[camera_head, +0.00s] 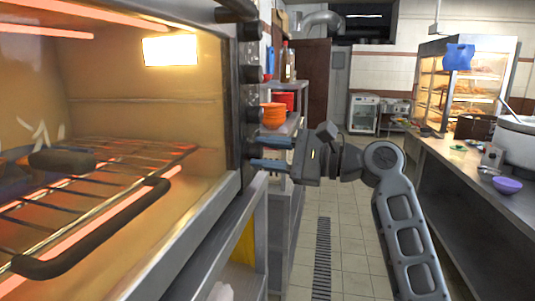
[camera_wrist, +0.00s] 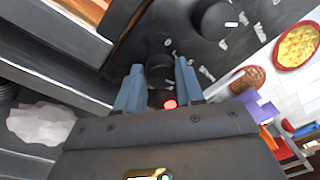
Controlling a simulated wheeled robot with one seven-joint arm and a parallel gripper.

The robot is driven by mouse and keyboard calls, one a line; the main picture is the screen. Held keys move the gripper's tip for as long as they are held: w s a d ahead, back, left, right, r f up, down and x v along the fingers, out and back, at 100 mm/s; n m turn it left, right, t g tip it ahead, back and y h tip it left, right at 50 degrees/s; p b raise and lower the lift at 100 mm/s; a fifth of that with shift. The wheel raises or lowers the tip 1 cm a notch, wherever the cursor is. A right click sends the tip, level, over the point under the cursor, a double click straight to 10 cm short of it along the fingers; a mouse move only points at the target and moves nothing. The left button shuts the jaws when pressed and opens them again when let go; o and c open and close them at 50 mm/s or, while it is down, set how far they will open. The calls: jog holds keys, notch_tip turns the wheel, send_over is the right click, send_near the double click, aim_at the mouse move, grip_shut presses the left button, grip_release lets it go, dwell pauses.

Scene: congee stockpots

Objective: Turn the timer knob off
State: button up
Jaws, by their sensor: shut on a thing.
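A lit oven (camera_head: 205,190) with a glass front fills the left of the head view. A column of dark round knobs runs down its right-hand control panel (camera_wrist: 205,60). My gripper (camera_head: 257,152) reaches the lowest visible part of that column from the right. In the wrist view, the two blue fingers of my gripper (camera_wrist: 159,72) are on either side of a black knob (camera_wrist: 158,70), shut on it. I take this as the timer knob, but cannot read its label. A red light (camera_wrist: 170,104) glows near it. The knob's pointer is hidden.
Another knob (camera_wrist: 215,20) with a white mark is close by on the panel. A shelf (camera_head: 288,126) with orange bowls (camera_head: 274,115) stands just behind the gripper. A counter (camera_head: 470,180) with a food warmer (camera_head: 465,80) is at right. The tiled aisle (camera_head: 345,225) is clear.

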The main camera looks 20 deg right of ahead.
jog(key=shift+f+n, duration=0.1)
jog(key=shift+n, duration=0.2)
jog(key=n+b, duration=0.2)
jog(key=n, duration=0.1)
jog(key=n+b, duration=0.1)
jog(key=shift+f+n+b, duration=0.25)
jog(key=shift+n+b, duration=0.05)
jog(key=n+y+b, duration=0.1)
jog(key=n+b, duration=0.4)
jog(key=shift+f+n, duration=0.15)
jog(key=shift+n, duration=0.25)
jog(key=n+b, duration=0.5)
jog(key=shift+n+y, duration=0.3)
jog(key=shift+w+d+n+g+b, duration=0.1)
jog(key=shift+n+g+b, duration=0.2)
jog(key=shift+n+b, duration=1.2)
jog(key=shift+r+n, duration=0.2)
jog(key=shift+n, duration=0.2)
jog(key=o, duration=1)
